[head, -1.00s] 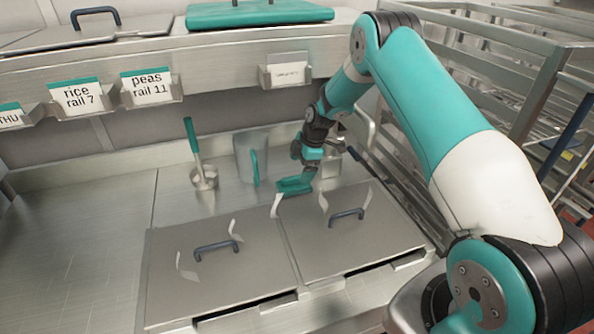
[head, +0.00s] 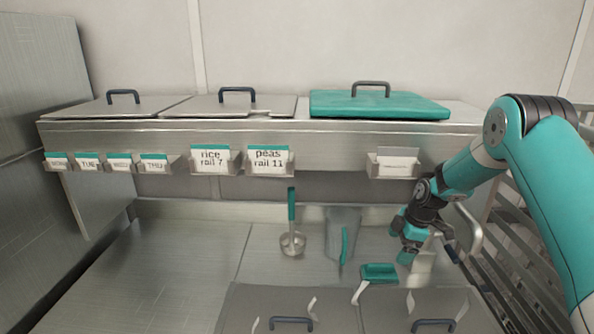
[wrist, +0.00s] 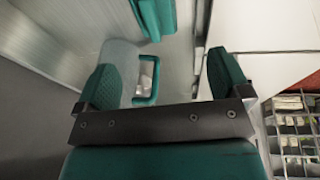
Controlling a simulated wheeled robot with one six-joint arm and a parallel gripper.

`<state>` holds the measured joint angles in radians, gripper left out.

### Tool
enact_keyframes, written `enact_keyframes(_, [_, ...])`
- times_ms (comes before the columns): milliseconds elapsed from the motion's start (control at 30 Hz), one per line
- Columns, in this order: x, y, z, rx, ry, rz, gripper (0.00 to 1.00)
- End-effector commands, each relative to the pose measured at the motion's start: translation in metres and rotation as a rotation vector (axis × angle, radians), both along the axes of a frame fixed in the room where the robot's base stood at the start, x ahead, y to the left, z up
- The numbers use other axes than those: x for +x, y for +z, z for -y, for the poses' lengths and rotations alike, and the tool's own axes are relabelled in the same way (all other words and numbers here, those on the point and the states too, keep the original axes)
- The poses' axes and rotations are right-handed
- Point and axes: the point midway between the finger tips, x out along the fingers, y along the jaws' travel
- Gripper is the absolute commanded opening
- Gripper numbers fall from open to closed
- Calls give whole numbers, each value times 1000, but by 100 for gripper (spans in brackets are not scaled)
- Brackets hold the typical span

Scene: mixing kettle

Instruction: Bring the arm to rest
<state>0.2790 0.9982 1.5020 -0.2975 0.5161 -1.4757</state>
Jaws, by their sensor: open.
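My gripper (head: 406,250) hangs at the right of the counter in the head view, with the arm bent down to it from the right. In the wrist view its two teal fingers (wrist: 162,78) stand wide apart with nothing gripped between them. A clear jug (head: 338,226) with a green handle stands to the left of the gripper. It also shows beyond the fingers in the wrist view (wrist: 118,58). A teal object (head: 380,272) lies just below and left of the gripper; I cannot tell whether they touch.
A ladle (head: 292,241) with a teal handle stands left of the jug. Grey lids (head: 255,300) cover the front wells. A shelf above carries lids, a teal board (head: 375,105) and label cards (head: 268,160). A metal rack (head: 510,270) stands close at right. The left counter (head: 165,265) is clear.

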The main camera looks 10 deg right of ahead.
Motion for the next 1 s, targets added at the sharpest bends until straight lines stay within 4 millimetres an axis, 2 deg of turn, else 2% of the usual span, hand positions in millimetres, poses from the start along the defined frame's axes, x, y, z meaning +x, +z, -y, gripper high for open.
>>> enact_keyframes(67, [-14,-8,-20,20,-30,-54,95])
enact_keyframes(133, [-37,-13,-47,43,-85,-137,95])
enact_keyframes(200, [-65,-6,-78,59,-158,-227,95])
enact_keyframes(267, [-86,15,-100,65,-215,-272,95])
enact_keyframes(367, [-112,60,-131,80,-287,-283,95])
enact_keyframes(467, [-149,102,-162,99,-360,-291,95])
enact_keyframes(600, [-214,147,-198,130,-462,-306,95])
enact_keyframes(700, [-265,167,-215,152,-531,-324,95])
enact_keyframes(800, [-310,177,-225,173,-592,-341,95])
enact_keyframes(900, [-344,181,-229,188,-636,-357,95])
enact_keyframes(1000, [-361,182,-230,194,-661,-366,95])
